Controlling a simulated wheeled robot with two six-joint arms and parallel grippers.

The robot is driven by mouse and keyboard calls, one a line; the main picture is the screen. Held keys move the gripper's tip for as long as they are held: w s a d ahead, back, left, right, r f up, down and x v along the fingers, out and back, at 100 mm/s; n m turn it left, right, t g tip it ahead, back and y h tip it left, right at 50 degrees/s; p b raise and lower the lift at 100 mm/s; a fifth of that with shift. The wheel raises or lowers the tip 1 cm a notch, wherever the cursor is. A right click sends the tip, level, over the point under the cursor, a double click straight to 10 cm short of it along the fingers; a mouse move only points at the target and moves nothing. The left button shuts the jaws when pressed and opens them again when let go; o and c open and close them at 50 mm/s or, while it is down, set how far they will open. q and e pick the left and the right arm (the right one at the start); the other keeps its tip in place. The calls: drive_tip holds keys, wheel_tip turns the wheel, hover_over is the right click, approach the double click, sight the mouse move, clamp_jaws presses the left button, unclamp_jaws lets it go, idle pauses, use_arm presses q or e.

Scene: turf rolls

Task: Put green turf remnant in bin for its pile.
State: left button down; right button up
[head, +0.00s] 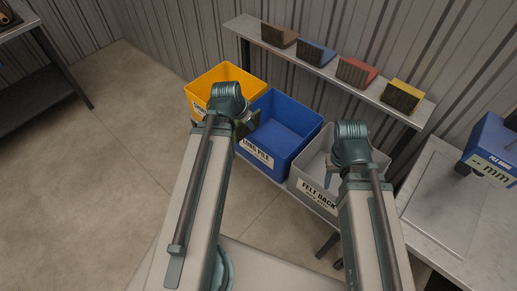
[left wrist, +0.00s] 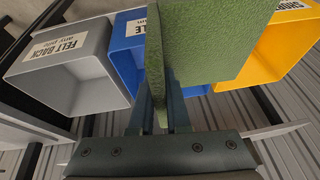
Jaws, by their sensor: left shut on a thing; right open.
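My left gripper (left wrist: 160,105) is shut on the green turf remnant (left wrist: 205,40), a flat piece filling the top middle of the left wrist view. In the head view my left gripper (head: 243,122) is above the bins, around the edge between the yellow and blue ones; its wrist hides most of the turf. The yellow bin (head: 228,74) has a partly covered label; in the left wrist view it starts "SHOR". The blue bin (head: 290,132) is labelled "LONG PILE". The grey bin (head: 309,187) is labelled "FELT BACK". My right gripper (head: 333,176) is open over the grey bin.
A wall shelf (head: 330,68) behind the bins holds brown, blue, red and yellow-backed sample blocks. A blue gauge marked "PILE" with an "-- mm" display (head: 490,150) stands on a bench at the right. A dark rack is at the far left; the floor between is clear.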

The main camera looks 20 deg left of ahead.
use_arm(q)
drive_tip(key=w+f+b, duration=0.2)
drive_tip(key=w, duration=0.8)
drive_tip(key=b, duration=0.2)
hover_over(278, 142)
wheel_tip(278, 142, down, 3)
wheel_tip(278, 142, down, 24)
drive_tip(key=b, duration=2.4)
drive_tip(key=shift+d+r, duration=0.15)
drive_tip(key=shift+r, duration=0.1)
drive_tip(key=shift+s+f, duration=0.1)
wheel_tip(278, 142, down, 4)
drive_tip(key=b, duration=0.4)
drive_tip(key=shift+f+b, duration=0.1)
drive_tip(key=shift+b, duration=0.25)
